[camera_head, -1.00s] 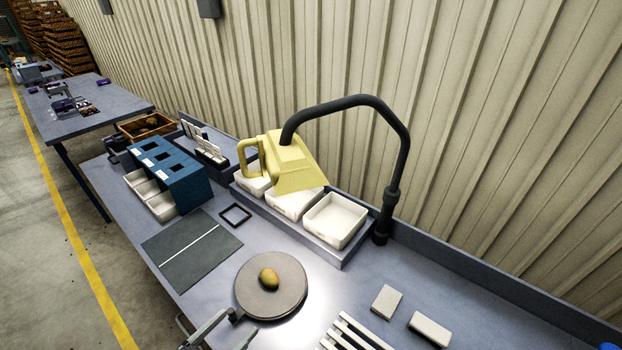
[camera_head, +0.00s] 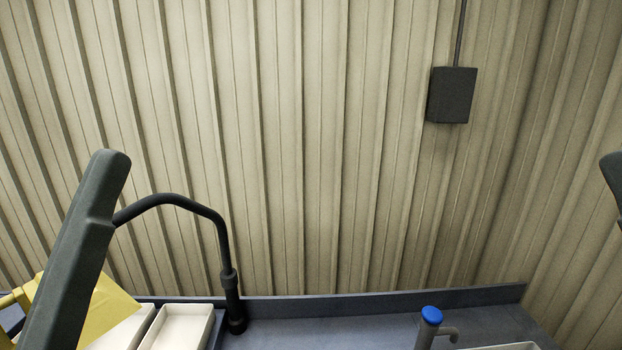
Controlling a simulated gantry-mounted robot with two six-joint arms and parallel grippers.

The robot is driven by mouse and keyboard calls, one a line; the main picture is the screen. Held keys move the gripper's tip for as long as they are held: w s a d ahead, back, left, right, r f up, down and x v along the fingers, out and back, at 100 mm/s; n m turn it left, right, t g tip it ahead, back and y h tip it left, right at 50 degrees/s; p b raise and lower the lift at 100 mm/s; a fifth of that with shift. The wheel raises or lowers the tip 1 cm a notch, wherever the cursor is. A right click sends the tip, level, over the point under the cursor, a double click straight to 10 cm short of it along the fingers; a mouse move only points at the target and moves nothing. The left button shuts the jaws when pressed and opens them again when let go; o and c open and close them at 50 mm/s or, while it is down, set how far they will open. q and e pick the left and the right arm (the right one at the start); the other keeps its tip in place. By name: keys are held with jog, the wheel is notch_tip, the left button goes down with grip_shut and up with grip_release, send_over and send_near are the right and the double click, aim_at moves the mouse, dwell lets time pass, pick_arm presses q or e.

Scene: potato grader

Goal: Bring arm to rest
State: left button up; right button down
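Neither of my grippers shows in the head view. A small piece of my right arm (camera_head: 613,175) shows at the right edge. Both gripper ends are out of the frame, so what they hold cannot be seen.
A blue-capped post (camera_head: 430,318) stands at the right. A dark wall box (camera_head: 451,95) hangs on the corrugated wall (camera_head: 330,150).

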pick_arm(q)
notch_tip(320, 180, up, 20)
jog(key=a+n+y+p, duration=0.2)
jog(key=n+y+p, duration=0.1)
jog(key=p, duration=1.7)
jog(key=shift+w+n+p, duration=0.3)
jog(key=shift+n, duration=0.2)
